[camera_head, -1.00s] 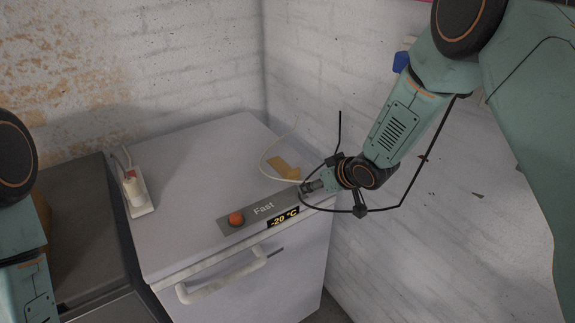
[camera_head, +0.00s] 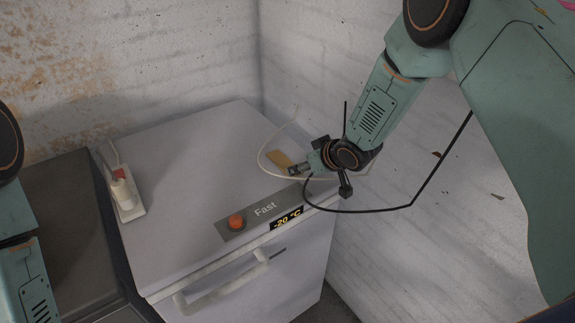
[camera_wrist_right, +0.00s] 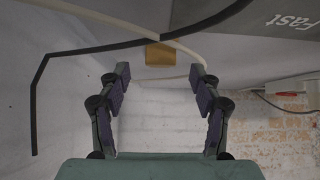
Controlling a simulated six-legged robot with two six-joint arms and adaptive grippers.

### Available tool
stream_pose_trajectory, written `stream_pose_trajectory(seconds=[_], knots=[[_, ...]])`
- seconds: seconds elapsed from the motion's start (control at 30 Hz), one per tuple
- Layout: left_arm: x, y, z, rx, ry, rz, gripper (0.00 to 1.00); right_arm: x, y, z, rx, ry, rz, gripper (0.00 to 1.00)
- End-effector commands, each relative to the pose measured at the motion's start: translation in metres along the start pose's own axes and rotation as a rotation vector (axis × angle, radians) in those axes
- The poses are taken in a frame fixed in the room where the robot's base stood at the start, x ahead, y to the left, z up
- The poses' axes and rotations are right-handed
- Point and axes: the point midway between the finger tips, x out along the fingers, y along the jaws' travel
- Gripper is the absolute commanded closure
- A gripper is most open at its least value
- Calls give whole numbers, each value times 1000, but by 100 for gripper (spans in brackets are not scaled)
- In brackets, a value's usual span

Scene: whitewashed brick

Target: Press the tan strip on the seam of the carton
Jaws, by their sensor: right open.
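A small tan piece (camera_head: 279,161) lies on top of the white freezer, near its back right edge. It also shows in the right wrist view (camera_wrist_right: 160,55), ahead of my open fingers and between them. I cannot make out a carton or a seam around it. My right gripper (camera_head: 294,170) is just right of the tan piece in the head view and low over the freezer top; I cannot tell whether they touch. In the right wrist view my right gripper (camera_wrist_right: 159,74) is open with nothing between its fingers. My left gripper is out of view.
A pale cable (camera_head: 262,158) loops beside the tan piece. A power strip with a plug (camera_head: 125,195) lies at left. Brick walls stand behind and right.

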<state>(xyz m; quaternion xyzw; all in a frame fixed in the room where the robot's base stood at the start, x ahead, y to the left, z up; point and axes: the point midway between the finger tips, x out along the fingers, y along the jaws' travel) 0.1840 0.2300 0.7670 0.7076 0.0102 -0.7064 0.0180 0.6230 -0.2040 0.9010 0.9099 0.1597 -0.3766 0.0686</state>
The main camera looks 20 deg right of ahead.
Motion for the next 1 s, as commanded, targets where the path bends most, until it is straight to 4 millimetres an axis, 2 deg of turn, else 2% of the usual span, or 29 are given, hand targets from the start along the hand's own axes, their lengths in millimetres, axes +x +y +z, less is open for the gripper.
stream_pose_trajectory(seconds=[0.33, 0.5, 0.7, 1.0], knots=[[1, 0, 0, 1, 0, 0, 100, 43, -4, -5, 0, 0, 0, 36], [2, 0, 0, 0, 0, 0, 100, 52, -3, -6, 0, -1, 0, 36], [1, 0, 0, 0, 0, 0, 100, 53, -2, -8, 1, 1, 1, 36], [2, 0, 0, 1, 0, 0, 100, 52, -2, -8, 1, 0, 1, 60]])
